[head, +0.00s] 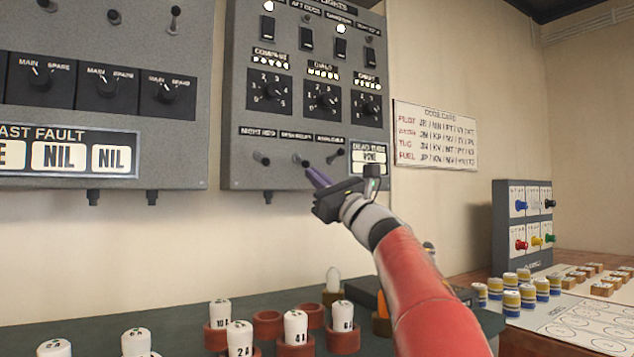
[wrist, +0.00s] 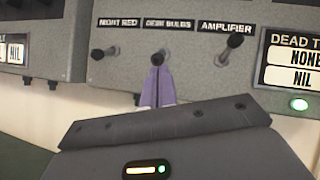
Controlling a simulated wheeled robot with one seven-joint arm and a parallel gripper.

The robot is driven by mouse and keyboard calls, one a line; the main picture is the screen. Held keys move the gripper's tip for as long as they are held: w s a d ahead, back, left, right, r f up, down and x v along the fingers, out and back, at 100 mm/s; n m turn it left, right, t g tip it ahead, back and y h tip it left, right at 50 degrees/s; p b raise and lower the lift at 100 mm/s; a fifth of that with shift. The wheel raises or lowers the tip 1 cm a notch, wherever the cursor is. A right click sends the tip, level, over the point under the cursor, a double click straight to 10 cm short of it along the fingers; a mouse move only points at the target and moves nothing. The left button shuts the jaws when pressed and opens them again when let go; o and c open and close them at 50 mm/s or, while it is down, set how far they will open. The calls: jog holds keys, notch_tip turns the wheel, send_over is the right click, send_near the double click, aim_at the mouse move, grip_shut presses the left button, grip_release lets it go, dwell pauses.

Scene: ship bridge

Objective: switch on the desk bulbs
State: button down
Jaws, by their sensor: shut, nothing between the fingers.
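The desk bulbs switch (head: 300,160) is the middle of three toggles along the bottom of the grey lights panel. Its label reads DESK BULBS in the wrist view, and its dark knob (wrist: 157,58) appears low, tilted down. My gripper (head: 312,174) is shut and empty, its purple fingers pointing up at the panel. In the wrist view the fingertips (wrist: 157,72) are right below the knob; I cannot tell whether they touch it. The fingers hide what lies just beneath the knob.
The night red toggle (wrist: 98,53) is close on the left, tilted down. The amplifier toggle (wrist: 235,41) on the right tilts up. A Dead Tugs display (head: 369,157) adjoins it. White labelled pegs (head: 296,327) stand on the desk below. The wall under the panel is clear.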

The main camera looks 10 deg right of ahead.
jog(key=shift+s+d+r+b, duration=0.1)
jog(key=shift+s+r+b, duration=0.2)
jog(key=shift+r, duration=0.3)
jog(key=shift+s+d+r+b, duration=0.1)
jog(key=shift+s+r+b, duration=0.15)
jog(key=shift+r, duration=0.45)
jog(key=shift+s+r, duration=0.1)
jog(key=shift+r, duration=1.25)
